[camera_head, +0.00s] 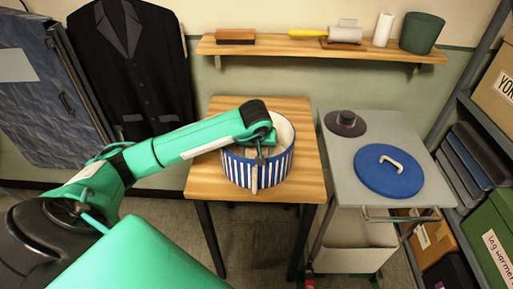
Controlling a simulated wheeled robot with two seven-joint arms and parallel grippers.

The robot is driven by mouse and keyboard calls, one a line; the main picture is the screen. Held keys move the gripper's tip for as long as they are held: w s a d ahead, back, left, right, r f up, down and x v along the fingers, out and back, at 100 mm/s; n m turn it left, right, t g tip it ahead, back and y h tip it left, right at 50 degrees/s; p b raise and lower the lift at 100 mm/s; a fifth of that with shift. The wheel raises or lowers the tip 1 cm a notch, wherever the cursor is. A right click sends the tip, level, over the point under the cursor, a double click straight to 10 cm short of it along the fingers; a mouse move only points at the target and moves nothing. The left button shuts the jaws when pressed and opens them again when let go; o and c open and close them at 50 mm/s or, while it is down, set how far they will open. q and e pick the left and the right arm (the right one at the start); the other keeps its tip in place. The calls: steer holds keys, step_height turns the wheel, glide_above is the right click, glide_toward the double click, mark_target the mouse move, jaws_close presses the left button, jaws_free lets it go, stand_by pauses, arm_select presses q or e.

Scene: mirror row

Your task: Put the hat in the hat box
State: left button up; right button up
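The hat box (282,172) is round, with blue and white stripes, and stands open on a small wooden table. My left arm reaches in from the left, and my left gripper (259,160) is at the box's near rim, covering part of the opening. I cannot tell whether its fingers are closed on the wall. A dark hat (345,123) with a round brim sits on the grey cart top to the right of the box. A blue round lid (389,171) with a pale handle lies flat on the same cart. My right gripper is not in view.
The wooden table (306,190) and the grey cart (345,185) stand side by side with a narrow gap. A wall shelf (300,47) above holds a brush, a roller, a white cylinder and a green pot. A loaded rack (470,120) stands at the right; a dark suit (135,60) hangs at the left.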

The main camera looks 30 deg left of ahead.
arm_select(q)
steer(key=shift+o, duration=1.4)
steer(key=shift+r+p, duration=0.85)
steer(key=shift+p, duration=0.05)
steer(key=b+v, duration=0.2)
steer(key=v, duration=0.9)
steer(key=shift+s+r, duration=0.15)
steer(key=shift+r, duration=0.1)
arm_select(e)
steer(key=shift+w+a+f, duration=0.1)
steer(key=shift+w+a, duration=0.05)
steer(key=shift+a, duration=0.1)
arm_select(q)
steer(key=shift+d, duration=0.1)
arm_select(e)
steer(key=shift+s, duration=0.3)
